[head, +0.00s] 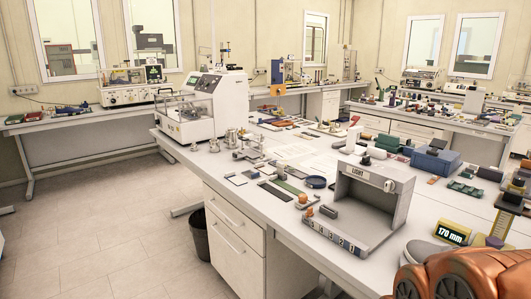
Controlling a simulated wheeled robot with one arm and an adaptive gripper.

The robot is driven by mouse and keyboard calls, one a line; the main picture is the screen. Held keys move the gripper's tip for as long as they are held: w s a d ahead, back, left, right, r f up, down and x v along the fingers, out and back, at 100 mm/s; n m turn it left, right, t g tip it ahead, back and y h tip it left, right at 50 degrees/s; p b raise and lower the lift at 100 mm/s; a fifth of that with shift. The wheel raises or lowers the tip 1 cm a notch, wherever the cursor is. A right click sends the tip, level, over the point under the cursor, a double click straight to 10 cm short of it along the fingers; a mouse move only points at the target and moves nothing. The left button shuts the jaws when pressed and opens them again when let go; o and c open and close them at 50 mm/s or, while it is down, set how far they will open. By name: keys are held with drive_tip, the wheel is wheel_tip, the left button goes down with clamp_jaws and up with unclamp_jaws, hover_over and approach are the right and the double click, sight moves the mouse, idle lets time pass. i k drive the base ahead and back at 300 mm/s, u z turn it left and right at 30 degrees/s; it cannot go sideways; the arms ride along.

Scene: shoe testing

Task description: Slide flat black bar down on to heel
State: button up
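A measuring stand (502,226) with an upright yellow scale stands at the right edge of the near workbench. A dark, flat bar-like piece (513,204) sits high on this upright and runs toward the right edge of the view; it appears to be the black bar. A display (453,232) reading "170 mm" is beside the stand. Part of a grey shoe (425,251) shows low, left of the display. Its heel cannot be made out. My orange arm covers the lower right corner and hides the stand's lower part. My gripper is not in view.
A grey light box (366,205) stands on the near bench (285,226), left of the shoe. A white machine (203,104) is at the bench's far end. Small tools and blocks lie between. A dark bin (222,234) stands on the floor, which is open at left.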

sight(512, 202)
drive_tip(key=z, duration=0.95)
drive_tip(key=k, duration=0.5)
drive_tip(key=u, duration=1.25)
drive_tip(key=i, duration=1)
drive_tip(key=z, duration=0.95)
drive_tip(key=i, duration=0.6)
drive_tip(key=z, duration=0.55)
